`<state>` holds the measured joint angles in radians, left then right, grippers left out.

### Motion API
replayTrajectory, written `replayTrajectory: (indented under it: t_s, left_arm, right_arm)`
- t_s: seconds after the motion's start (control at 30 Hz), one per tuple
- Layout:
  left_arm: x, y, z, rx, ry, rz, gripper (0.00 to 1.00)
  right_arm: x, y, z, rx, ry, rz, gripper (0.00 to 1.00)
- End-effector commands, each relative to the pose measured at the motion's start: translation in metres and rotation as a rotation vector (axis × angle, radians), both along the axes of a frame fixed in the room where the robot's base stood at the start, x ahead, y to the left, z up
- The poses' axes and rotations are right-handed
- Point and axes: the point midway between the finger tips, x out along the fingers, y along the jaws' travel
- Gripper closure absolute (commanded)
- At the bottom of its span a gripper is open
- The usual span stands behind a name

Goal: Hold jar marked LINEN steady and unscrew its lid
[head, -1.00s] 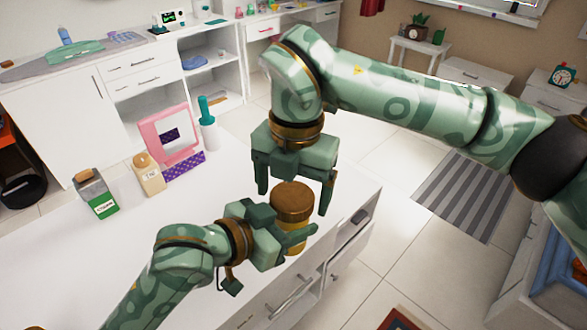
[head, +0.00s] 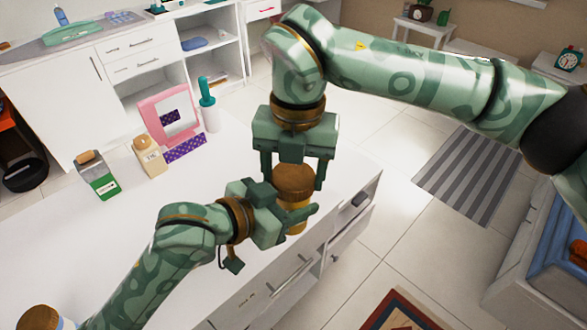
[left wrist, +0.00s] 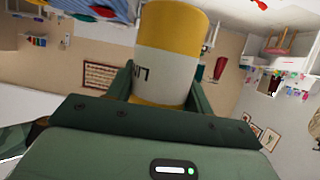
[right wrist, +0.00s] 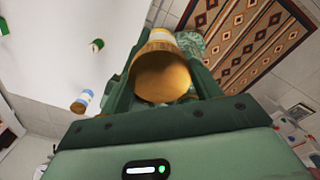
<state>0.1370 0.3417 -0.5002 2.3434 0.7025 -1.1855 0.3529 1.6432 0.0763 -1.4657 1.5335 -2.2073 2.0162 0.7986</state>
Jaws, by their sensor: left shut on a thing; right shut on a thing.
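The yellow jar (head: 297,220) with a brown lid (head: 294,181) is held above the counter's front edge. In the left wrist view the yellow jar (left wrist: 168,75) has a white label, with only part of its lettering showing. My left gripper (head: 288,204) is shut on the jar's body from the left. My right gripper (head: 294,175) points down from above, its fingers on either side of the lid and shut on it. In the right wrist view the lid (right wrist: 160,76) sits between the fingers. The lid is on the jar; its threads are hidden.
On the white counter (head: 130,235) stand a green-labelled jar (head: 98,180), a cream jar (head: 150,156), a pink mirror (head: 172,116) and a teal-topped bottle (head: 208,105). Another jar (head: 40,319) is partly visible at bottom left. Open floor lies right of the counter.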

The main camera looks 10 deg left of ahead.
Motion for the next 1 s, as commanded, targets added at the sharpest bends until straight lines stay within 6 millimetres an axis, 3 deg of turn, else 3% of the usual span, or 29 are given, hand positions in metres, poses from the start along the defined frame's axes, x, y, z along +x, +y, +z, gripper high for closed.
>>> replayTrajectory:
  t_s: [0.13,0.17,0.2,0.23,0.53,0.87,1.0]
  left_arm:
    - [0.000,0.000,0.000,0.000,0.000,0.000,1.00]
    - [0.000,0.000,0.000,0.000,0.000,0.000,1.00]
    - [0.000,0.000,0.000,0.000,0.000,0.000,1.00]
    - [0.000,0.000,0.000,0.000,0.000,0.000,1.00]
    - [0.000,0.000,0.000,0.000,0.000,0.000,1.00]
    - [0.000,0.000,0.000,0.000,0.000,0.000,1.00]
    - [0.000,0.000,0.000,0.000,0.000,0.000,1.00]
  right_arm:
    - [0.000,0.000,0.000,0.000,0.000,-0.003,0.64]
    - [0.000,0.000,0.000,0.000,0.000,-0.003,0.29]
    - [0.000,0.000,0.000,0.000,0.000,-0.003,0.17]
    - [0.000,0.000,0.000,0.000,0.000,-0.003,0.15]
    - [0.001,0.000,0.005,0.001,-0.001,-0.004,0.15]
    - [0.002,-0.002,0.044,0.000,0.000,-0.005,0.17]
    - [0.003,-0.002,0.065,-0.004,0.003,-0.136,0.17]
